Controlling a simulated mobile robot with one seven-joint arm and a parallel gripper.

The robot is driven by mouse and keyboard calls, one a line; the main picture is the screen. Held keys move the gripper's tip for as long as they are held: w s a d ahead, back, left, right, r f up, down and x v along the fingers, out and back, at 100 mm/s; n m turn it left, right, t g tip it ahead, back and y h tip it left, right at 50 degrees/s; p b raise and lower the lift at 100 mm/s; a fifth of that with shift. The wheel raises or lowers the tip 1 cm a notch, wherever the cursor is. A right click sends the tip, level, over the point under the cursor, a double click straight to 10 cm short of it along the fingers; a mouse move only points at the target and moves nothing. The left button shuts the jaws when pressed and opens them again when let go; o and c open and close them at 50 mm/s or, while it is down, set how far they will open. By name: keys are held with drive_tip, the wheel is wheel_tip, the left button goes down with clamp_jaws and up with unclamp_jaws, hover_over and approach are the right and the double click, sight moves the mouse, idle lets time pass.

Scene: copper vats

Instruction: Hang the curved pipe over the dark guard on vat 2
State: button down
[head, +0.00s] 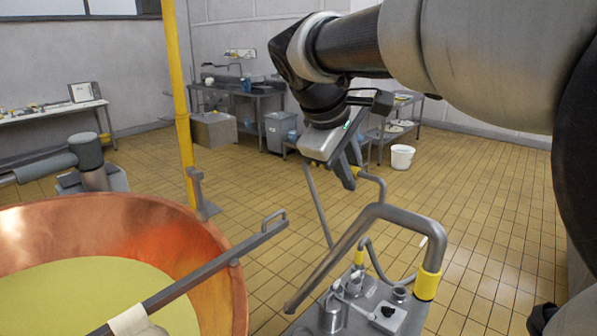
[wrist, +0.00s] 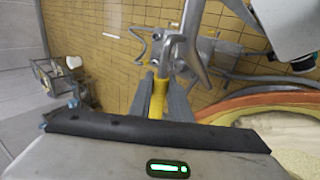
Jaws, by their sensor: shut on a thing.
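My gripper (head: 350,170) hangs above the cart in the head view, right of the copper vat. It is shut on the yellow-banded part of the grey curved pipe (head: 379,184). In the wrist view the yellow band (wrist: 158,98) lies between my fingers; the pipe's far end is hard to separate from the metal behind. The copper vat (head: 225,262) holds pale yellow liquid; no number shows. A dark grey bar (head: 205,272) with a small raised handle crosses its near right rim, possibly the guard. My gripper and the held pipe are apart from it, higher and to the right.
A grey cart (head: 385,318) with fittings stands right of the vat. A large bent pipe (head: 375,212) with a yellow band rises from it. A yellow post (head: 180,100) stands behind the vat. A white bucket (head: 402,156) stands on the open tiled floor.

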drive_tip(key=s+d+b, duration=0.3)
drive_tip(key=s+d, duration=1.9)
drive_tip(key=shift+s+d+r+b, duration=0.15)
drive_tip(key=shift+s+d+b, duration=0.15)
drive_tip(key=shift+b, duration=0.1)
idle(0.5)
idle(0.3)
